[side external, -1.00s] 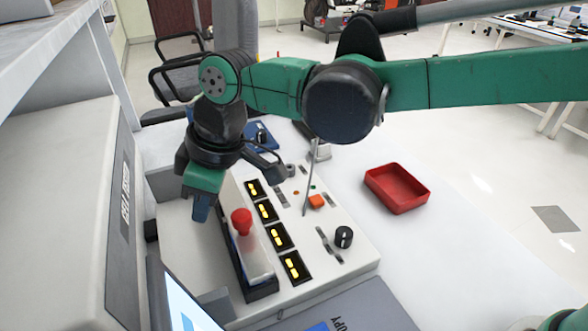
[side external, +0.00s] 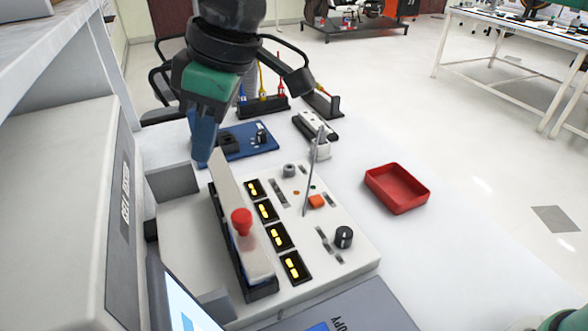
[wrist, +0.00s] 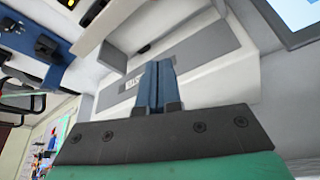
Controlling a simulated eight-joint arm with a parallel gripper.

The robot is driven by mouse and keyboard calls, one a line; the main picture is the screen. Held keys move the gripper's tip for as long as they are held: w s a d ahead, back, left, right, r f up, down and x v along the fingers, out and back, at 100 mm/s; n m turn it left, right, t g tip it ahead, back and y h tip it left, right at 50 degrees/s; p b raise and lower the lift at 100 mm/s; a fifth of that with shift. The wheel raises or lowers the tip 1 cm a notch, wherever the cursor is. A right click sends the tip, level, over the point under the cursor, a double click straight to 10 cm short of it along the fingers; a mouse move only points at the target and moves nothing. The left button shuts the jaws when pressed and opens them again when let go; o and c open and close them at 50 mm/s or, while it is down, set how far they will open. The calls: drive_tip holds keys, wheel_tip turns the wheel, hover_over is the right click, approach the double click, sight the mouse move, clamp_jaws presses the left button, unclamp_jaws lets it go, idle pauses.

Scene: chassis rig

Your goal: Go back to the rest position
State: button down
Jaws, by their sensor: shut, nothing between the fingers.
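My gripper (side external: 203,150) is in the upper left of the side external view, raised over the far left end of the white chassis rig (side external: 190,258). Its blue fingers are together and hold nothing; in the wrist view the fingers (wrist: 157,75) also lie side by side. The rig carries a grey bar with a red knob (side external: 241,220), a row of black modules with yellow lights (side external: 278,237), an orange button (side external: 316,202) and a black dial (side external: 343,237). In the side external view the fingertips appear near the far end of the bar; I cannot tell the exact gap.
A red tray (side external: 397,190) sits on the white table, right of the rig. A blue board (side external: 235,147) and a rack of screwdrivers (side external: 263,106) stand behind. A large grey cabinet (side external: 70,215) is at the left. The space above the table's right side is clear.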

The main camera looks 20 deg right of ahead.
drive_tip(key=d+f+m+t+h, duration=0.1)
drive_tip(key=d+m+t, duration=0.35)
drive_tip(key=d, duration=1.15)
drive_tip(key=s+d+f+m+h, duration=0.1)
drive_tip(key=s+d+f+m, duration=0.2)
drive_tip(key=d, duration=0.3)
drive_tip(key=s+d+f+m+h, duration=0.1)
drive_tip(key=s+d+f+m, duration=0.2)
drive_tip(key=d, duration=0.4)
drive_tip(key=shift+f+m+t+h, duration=0.3)
drive_tip(key=shift+f+m+t, duration=0.15)
drive_tip(key=shift+f+m, duration=0.5)
drive_tip(key=shift+s+r, duration=0.1)
drive_tip(key=shift+r, duration=0.05)
